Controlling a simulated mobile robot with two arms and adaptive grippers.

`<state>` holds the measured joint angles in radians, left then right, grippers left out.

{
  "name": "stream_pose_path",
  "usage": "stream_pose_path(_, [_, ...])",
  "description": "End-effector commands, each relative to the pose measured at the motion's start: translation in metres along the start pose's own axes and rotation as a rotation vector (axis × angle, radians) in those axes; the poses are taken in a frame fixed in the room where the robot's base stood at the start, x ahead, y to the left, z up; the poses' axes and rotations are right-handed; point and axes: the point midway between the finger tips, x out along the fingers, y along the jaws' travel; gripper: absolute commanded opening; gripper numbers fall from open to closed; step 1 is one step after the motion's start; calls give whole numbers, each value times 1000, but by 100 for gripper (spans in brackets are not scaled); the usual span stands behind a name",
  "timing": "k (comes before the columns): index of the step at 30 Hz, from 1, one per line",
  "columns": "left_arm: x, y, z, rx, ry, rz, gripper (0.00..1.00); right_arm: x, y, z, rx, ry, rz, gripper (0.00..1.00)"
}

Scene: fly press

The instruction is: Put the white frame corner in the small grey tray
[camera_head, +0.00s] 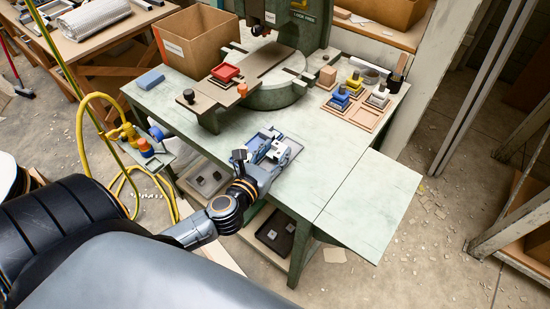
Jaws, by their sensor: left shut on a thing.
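My left gripper (267,152) reaches in from the left over the front of the green table. It is shut on a small pale piece, which looks like the white frame corner (276,152); the fingers hide much of it. The piece is at a small blue-grey tray (293,146) on the table top; I cannot tell whether it touches the tray. Another grey tray (207,184) stands on the shelf below, partly hidden by the table's edge. My right gripper is not in view.
The green press (285,85) stands behind, with a red block (225,72) on its front plate. A cardboard box (195,40) is at the back left. A wooden tray (366,117) with knobbed blocks is at the right. The table's right front (370,195) is clear.

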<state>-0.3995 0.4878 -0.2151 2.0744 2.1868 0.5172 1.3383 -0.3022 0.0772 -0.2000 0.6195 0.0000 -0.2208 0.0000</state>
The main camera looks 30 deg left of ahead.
Motion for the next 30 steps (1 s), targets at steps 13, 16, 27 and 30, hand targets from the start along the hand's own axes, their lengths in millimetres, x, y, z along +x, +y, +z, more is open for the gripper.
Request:
stream_pose_path(13, [4,-2,-20,-1,-1,-2,9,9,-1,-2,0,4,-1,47])
stream_pose_path(16, [4,-2,-23,-1,0,-2,45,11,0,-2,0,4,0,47])
stream_pose_path(27, [4,-2,-22,-1,0,-2,66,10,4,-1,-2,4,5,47])
stream_pose_path(30, [3,-2,-18,0,-1,-2,66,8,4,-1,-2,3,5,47])
